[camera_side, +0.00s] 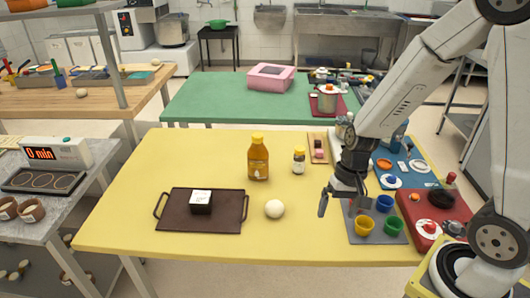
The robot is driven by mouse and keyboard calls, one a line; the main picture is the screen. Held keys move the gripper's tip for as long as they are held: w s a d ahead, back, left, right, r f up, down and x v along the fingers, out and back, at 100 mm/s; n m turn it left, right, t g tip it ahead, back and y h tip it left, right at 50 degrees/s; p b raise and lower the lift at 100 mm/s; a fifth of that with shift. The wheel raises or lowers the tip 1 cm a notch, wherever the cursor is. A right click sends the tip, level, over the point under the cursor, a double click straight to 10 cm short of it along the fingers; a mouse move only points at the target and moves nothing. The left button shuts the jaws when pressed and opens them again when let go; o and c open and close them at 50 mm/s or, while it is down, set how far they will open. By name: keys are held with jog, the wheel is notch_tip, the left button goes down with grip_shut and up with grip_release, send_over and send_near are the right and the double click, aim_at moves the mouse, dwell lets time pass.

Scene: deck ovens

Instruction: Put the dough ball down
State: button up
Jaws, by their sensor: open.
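The dough ball (274,208) is a round, off-white ball. It rests on the yellow table (130,215), just right of the dark brown tray (222,222) and apart from it. My gripper (338,207) is open and empty, to the right of the dough ball. It hangs above the table near the left edge of a grey mat. There is a clear gap between my gripper and the dough ball.
A small black-and-white box (201,202) sits on the tray. An amber bottle (259,159) and a small jar (299,160) stand behind the dough ball. Yellow (365,225), green (393,226) and blue (384,203) cups are on the grey mat (358,238). The table's front left is clear.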

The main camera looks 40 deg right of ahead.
jog(key=shift+w+r+n+t+h, duration=0.1)
jog(key=shift+r+n+t+h, duration=0.55)
jog(key=shift+n, duration=0.5)
jog(key=shift+s+r+n+t+h, duration=0.1)
jog(key=shift+r+n+t+h, duration=0.25)
jog(key=shift+r+n, duration=0.65)
jog(key=shift+w+r+n+t+h, duration=0.1)
jog(key=shift+r+n+t+h, duration=0.45)
jog(key=shift+n, duration=0.7)
